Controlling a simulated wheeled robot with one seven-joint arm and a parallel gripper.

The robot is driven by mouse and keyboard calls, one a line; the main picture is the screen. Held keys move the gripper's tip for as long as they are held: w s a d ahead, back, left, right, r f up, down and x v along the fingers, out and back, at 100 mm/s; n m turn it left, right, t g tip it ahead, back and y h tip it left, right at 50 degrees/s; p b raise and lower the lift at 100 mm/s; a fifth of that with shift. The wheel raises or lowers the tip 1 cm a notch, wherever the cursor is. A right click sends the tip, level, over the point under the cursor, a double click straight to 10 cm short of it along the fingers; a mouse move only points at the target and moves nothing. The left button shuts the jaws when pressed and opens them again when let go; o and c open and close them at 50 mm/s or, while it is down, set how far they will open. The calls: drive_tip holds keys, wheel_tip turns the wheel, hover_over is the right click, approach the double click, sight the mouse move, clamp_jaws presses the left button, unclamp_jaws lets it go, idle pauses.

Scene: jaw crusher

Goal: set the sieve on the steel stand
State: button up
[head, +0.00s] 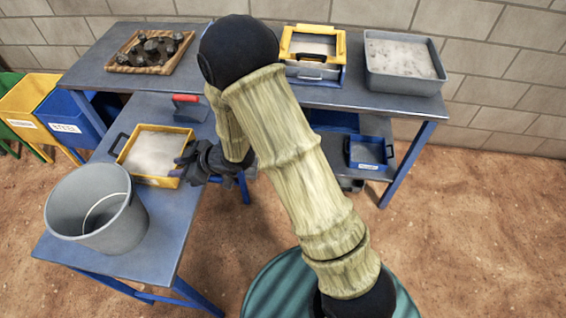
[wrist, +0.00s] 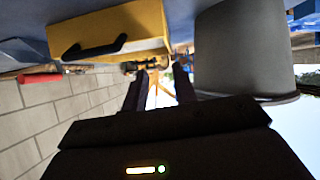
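A yellow-framed sieve (head: 137,177) with black handles and a pale grey inside sits on the left table, beside the grey bucket. In the wrist view its yellow wall and black handle (wrist: 95,48) show at upper left. My gripper (head: 187,163) is at the sieve's right side in the head view. Its two dark fingers (wrist: 160,90) are apart with nothing visible held between them. A second yellow frame (head: 290,45) rests on a blue support (head: 336,76) on the back table. I cannot tell for certain which thing is the steel stand.
A grey bucket (head: 125,225) stands near the left table's front; it also shows in the wrist view (wrist: 240,50). A red-handled tool (head: 187,105) lies behind the sieve. A wooden tray of rocks (head: 150,67) and a grey bin (head: 405,86) stand on the back table. Floor is clear at right.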

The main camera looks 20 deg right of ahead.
drive_tip(key=d+r+m+t+h, duration=0.1)
drive_tip(key=d+r+m+h, duration=0.25)
drive_tip(key=d, duration=0.65)
drive_tip(key=d+r+m+t+h, duration=0.15)
drive_tip(key=d+m+h, duration=0.3)
drive_tip(key=d, duration=0.55)
drive_tip(key=s+d+r+m+g+h, duration=0.2)
drive_tip(key=s+d+m+g, duration=0.3)
drive_tip(key=s+d, duration=0.4)
drive_tip(key=s+r, duration=0.1)
drive_tip(key=s, duration=0.4)
drive_tip(key=shift+s+d+r+m+h, duration=0.2)
drive_tip(key=shift+m+h, duration=0.1)
drive_tip(key=shift+h, duration=0.1)
drive_tip(key=shift+o, duration=0.2)
drive_tip(key=shift+g, duration=0.25)
drive_tip(key=shift+o, duration=0.9)
drive_tip(key=shift+w, duration=0.1)
